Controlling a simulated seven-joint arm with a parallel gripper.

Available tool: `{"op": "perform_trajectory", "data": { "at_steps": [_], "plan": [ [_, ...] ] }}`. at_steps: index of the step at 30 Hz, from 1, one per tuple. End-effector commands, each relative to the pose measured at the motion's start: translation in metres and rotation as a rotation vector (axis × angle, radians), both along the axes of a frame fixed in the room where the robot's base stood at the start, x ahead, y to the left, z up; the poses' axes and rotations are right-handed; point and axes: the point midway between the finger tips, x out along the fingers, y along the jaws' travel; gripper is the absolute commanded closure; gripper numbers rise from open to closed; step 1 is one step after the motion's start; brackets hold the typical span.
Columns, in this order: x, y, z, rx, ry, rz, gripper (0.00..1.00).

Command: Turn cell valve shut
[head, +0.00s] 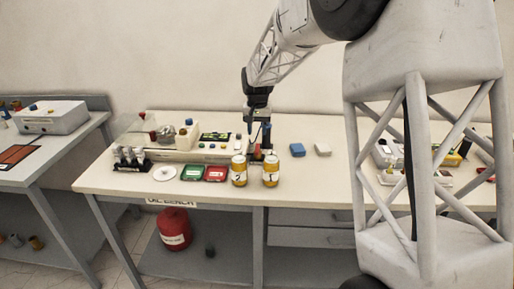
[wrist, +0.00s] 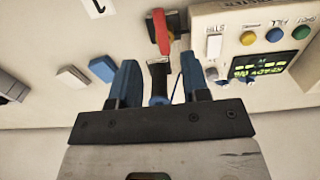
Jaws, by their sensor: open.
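A red valve-like handle (wrist: 162,32) on a dark mount stands just beyond my fingertips in the wrist view. I take it for the cell valve. It shows small in the head view (head: 257,152), partly crowded by nearby parts. My gripper (wrist: 160,80) is open, with its two blue fingers apart. A black upright piece with a blue lower end (wrist: 158,82) shows between the fingers; I cannot tell whether it touches them. In the head view my gripper (head: 258,130) hangs over the bench, to the right of the instrument.
The instrument (wrist: 250,40) has a lit screen and several coloured buttons, close to the fingers. Two numbered yellow cans (head: 239,172) (head: 270,172) stand in front. A blue block (head: 297,149) and a pale block (head: 323,150) lie right. Red (head: 215,174) and green (head: 193,173) trays lie left.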

Motion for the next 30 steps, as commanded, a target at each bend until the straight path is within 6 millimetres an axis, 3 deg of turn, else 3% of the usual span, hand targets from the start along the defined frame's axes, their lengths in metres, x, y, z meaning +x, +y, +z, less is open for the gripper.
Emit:
{"op": "perform_trajectory", "data": {
  "at_steps": [17, 30],
  "plan": [
    [0.002, 0.001, -0.007, 0.0, 0.001, 0.0, 0.57],
    [0.001, 0.001, -0.053, -0.001, 0.002, 0.0, 0.57]
  ]
}}
